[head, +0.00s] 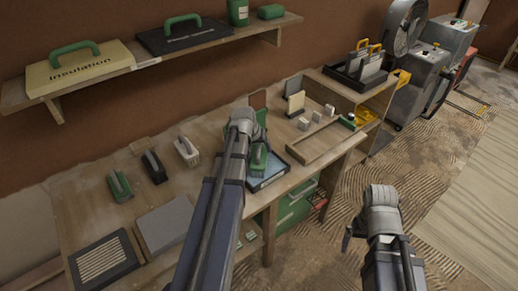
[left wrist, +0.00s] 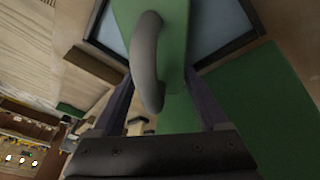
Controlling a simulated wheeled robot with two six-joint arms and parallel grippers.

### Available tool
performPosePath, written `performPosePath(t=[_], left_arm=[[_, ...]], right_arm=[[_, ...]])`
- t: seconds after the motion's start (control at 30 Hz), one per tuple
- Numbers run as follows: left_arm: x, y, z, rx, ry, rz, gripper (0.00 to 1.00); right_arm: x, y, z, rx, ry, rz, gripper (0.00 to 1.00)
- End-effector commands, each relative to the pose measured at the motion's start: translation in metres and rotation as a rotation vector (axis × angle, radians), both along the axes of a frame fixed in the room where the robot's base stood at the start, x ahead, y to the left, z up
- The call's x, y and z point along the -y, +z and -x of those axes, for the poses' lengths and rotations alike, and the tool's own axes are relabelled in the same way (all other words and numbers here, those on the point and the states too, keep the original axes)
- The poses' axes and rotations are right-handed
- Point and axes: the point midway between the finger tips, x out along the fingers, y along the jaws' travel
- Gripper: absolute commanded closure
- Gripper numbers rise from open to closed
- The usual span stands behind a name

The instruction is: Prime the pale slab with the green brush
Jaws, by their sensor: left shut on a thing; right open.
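My left gripper (head: 257,136) is shut on a green brush (head: 258,160) with a grey handle. In the left wrist view the handle (left wrist: 148,60) stands between the fingers above the brush's green body. The brush is over a dark-rimmed tray (head: 272,179) with a pale blue surface; I cannot tell if they touch. A pale grey slab (head: 163,228) lies flat on the table at the front left. A similar green tool (head: 119,186) stands on the table behind it. My right gripper (head: 350,231) is open and apart from the table, its fingers mostly hidden.
A dark striped panel (head: 103,261) lies left of the slab. A black tool (head: 153,167) and a white one (head: 187,151) stand behind it. A wooden frame (head: 320,145) lies right of the tray. A wall shelf (head: 130,69) holds an insulation box (head: 80,68).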

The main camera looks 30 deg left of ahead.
Motion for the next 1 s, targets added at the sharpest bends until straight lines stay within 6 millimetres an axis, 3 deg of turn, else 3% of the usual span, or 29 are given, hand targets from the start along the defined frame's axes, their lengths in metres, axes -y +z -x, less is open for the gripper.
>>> performPosePath(t=[0.47, 1.0], left_arm=[[0.001, 0.001, 0.001, -0.005, -0.001, 0.002, 0.76], [0.0, 0.04, 0.001, -0.002, 0.0, 0.001, 0.76]], right_arm=[[0.0, 0.001, 0.0, 0.0, 0.0, 0.0, 0.0], [0.0, 0.04, 0.0, 0.0, 0.0, 0.0, 0.0]])
